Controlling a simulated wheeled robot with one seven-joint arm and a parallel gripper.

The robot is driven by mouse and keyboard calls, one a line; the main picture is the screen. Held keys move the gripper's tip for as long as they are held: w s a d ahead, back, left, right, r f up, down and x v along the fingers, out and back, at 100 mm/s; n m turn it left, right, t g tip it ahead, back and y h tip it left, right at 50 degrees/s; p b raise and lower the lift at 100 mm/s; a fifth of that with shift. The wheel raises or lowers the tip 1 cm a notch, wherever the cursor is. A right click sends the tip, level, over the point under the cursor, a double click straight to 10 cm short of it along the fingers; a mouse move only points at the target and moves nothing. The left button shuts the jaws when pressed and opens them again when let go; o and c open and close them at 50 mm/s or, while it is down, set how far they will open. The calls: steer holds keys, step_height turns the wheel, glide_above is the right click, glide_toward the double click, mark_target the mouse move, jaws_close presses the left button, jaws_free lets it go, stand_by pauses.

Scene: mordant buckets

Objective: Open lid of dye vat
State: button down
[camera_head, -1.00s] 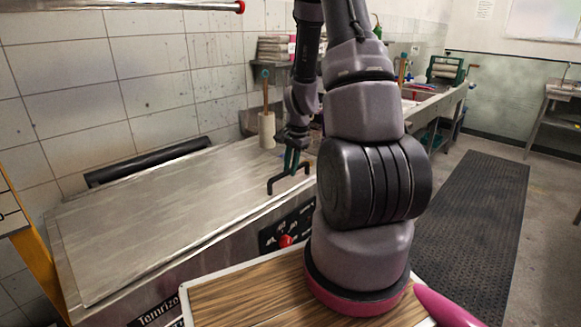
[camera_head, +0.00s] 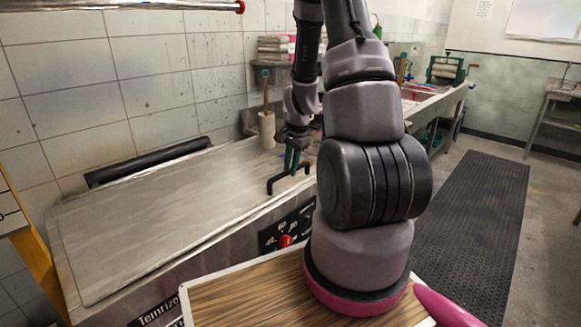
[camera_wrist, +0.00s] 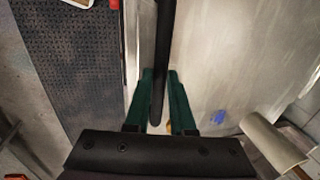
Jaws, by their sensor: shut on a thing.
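The dye vat's lid (camera_head: 150,215) is a broad flat metal sheet over the vat, and it lies down. A black bar handle (camera_head: 275,187) stands at its front right edge. My gripper (camera_head: 290,160) is above that edge with its green fingers at the handle. In the wrist view the green fingers of my gripper (camera_wrist: 159,80) are on both sides of the black handle (camera_wrist: 163,35), shut on it. The lid (camera_wrist: 220,60) also fills the right of that view. The vat's front panel has a red knob (camera_head: 286,240).
A white roll with a wooden stick (camera_head: 267,130) stands by the lid's far right corner. A black bar (camera_head: 150,163) runs along the lid's back edge near the tiled wall. A dark mat (camera_head: 475,230) covers open floor at right.

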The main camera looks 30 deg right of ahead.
steer(key=shift+r, duration=0.1)
steer(key=w+a+r, duration=0.2)
steer(key=w+r, duration=0.3)
steer(key=r, duration=0.4)
steer(key=w+a+r, duration=0.2)
steer(key=w+r, duration=0.4)
steer(key=r, duration=0.4)
steer(key=w+a+r, duration=0.2)
steer(key=w+r, duration=0.3)
steer(key=r, duration=0.5)
steer(key=shift+w+a, duration=0.2)
steer(key=shift+w, duration=0.1)
steer(key=c, duration=0.8)
jaws_free()
steer(key=shift+w+f, duration=0.1)
steer(key=shift+o, duration=0.2)
step_height(320, 180, up, 11)
steer(key=s, duration=0.2)
steer(key=shift+d, duration=0.45)
